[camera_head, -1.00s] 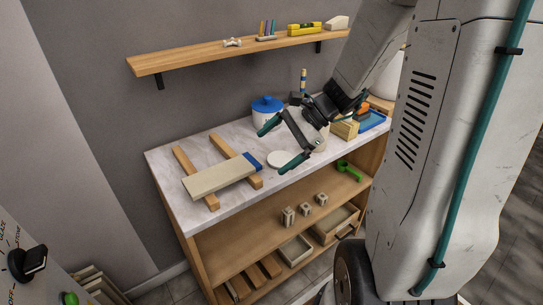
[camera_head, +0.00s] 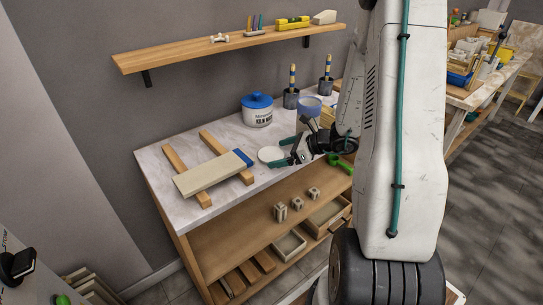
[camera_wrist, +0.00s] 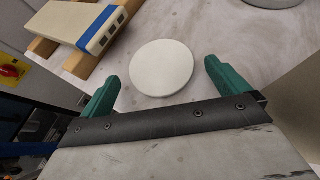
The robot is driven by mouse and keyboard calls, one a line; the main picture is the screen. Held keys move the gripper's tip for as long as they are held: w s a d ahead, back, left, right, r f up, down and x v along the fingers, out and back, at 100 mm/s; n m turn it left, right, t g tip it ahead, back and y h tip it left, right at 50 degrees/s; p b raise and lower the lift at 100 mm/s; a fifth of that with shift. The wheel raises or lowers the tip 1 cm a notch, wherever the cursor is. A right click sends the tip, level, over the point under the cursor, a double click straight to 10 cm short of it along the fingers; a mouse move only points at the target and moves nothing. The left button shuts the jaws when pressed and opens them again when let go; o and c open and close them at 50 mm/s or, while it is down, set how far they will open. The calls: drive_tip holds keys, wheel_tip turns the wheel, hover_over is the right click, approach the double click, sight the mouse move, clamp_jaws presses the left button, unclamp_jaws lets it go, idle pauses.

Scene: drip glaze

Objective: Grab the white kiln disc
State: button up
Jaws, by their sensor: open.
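The white kiln disc (camera_head: 270,154) lies flat on the marble-topped bench, to the right of a board with a blue end. In the wrist view the disc (camera_wrist: 161,68) lies just beyond my fingertips, roughly centred between them. My gripper (camera_head: 281,154) is open and low over the bench top beside the disc, with its green fingertips pointing left towards it. In the wrist view the two green fingers of my gripper (camera_wrist: 161,82) are spread wide with nothing between them but bench surface and the disc's near edge.
A pale board (camera_head: 212,176) with a blue end rests across two wooden bars left of the disc. A white jar with a blue lid (camera_head: 257,111) stands behind. Brush cups (camera_head: 291,98) stand at the back. A green object (camera_head: 340,163) sits below my arm. A wall shelf (camera_head: 200,52) hangs above.

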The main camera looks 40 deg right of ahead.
drive_tip(key=shift+w+a+f, duration=0.35)
drive_tip(key=shift+w, duration=0.2)
drive_tip(key=c, duration=1)
drive_tip(key=shift+r, duration=0.15)
